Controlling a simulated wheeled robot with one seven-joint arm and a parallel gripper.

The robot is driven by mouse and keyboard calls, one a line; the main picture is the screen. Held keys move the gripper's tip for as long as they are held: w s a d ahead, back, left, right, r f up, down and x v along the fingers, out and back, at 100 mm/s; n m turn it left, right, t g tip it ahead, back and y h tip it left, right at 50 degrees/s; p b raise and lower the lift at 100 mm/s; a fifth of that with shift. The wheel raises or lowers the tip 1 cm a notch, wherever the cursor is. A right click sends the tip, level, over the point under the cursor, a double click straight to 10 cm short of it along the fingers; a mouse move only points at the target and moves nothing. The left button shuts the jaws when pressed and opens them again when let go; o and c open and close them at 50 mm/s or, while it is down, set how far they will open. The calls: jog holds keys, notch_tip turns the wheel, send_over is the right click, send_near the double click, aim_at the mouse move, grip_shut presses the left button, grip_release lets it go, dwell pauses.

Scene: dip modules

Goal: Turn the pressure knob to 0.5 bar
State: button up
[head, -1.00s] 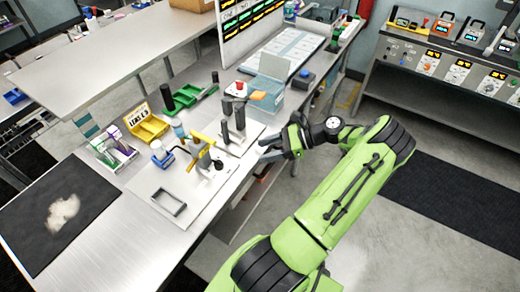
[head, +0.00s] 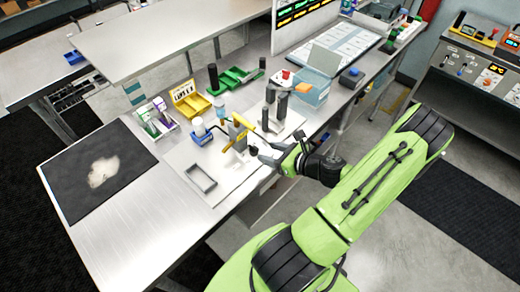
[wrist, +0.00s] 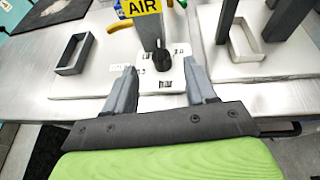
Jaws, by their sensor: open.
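The black pressure knob (wrist: 162,62) stands on a white dial plate (wrist: 152,103) with small dark markings, below a yellow AIR sign (wrist: 133,8). The markings are too small to read, so the knob's setting cannot be told. My gripper (wrist: 162,74) is open, with one finger left and one right of the knob in the wrist view. A gap shows on both sides of it and neither finger appears to touch it. In the head view my gripper (head: 262,153) is beside the yellow sign post (head: 237,133), and the knob is hard to make out.
A grey rectangular frame (wrist: 73,54) lies on the plate left of the knob. Dark upright posts (wrist: 285,20) stand close on the right. A yellow bin (head: 189,101) and a blue holder (head: 201,133) are farther back. The bench's front left is clear beside a black mat (head: 85,190).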

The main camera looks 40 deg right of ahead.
aim_at(256, 148)
jog(key=x, duration=0.5)
jog(key=shift+c, duration=0.5)
grip_shut()
